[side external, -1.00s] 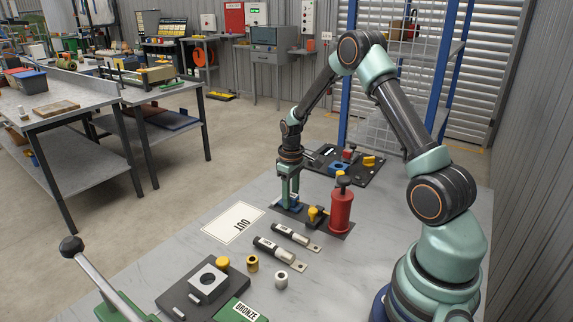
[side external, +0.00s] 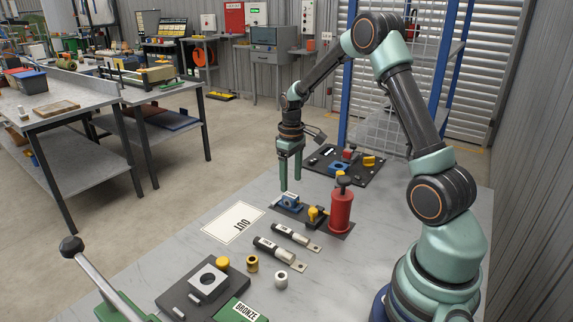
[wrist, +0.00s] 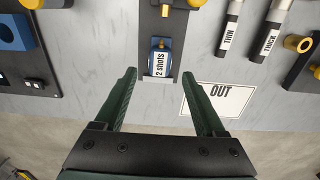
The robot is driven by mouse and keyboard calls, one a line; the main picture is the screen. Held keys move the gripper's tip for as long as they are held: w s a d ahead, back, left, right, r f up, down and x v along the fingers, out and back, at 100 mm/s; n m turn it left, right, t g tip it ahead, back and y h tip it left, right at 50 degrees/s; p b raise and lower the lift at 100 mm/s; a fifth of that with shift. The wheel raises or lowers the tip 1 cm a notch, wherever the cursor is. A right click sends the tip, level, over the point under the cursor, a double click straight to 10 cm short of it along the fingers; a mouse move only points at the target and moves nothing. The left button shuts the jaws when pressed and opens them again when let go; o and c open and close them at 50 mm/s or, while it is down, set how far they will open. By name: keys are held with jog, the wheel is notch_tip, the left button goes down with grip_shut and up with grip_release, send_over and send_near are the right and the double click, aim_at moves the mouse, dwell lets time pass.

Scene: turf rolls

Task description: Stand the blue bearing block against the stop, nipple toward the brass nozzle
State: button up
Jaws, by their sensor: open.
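The blue bearing block (side external: 291,203) sits on a dark plate (side external: 330,230), below and clear of my gripper. In the wrist view the block (wrist: 155,69) carries a "2 shots" label and lies between the fingertips in the picture. A small brass spot shows at its end toward the brass nozzle, too small to be sure it is the nipple. The brass nozzle (side external: 315,213) stands on the same plate beside a red cylinder (side external: 341,209). My gripper (side external: 291,185) is open and empty, pointing down above the block.
A white OUT card (side external: 234,222) lies left of the plate. Two labelled pins (side external: 275,250), a brass bush (side external: 252,264) and a white bush (side external: 281,280) lie in front. A dark board (side external: 345,163) with coloured parts is behind. Bare table lies between.

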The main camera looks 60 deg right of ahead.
aim_at(291, 196)
jog(key=s+a+r+t, duration=0.35)
jog(key=a+r, duration=0.75)
jog(key=r, duration=0.4)
jog(key=s+a+r+t, duration=0.2)
jog(key=s+a, duration=0.6)
jog(key=s, duration=0.1)
jog(key=shift+r, duration=0.15)
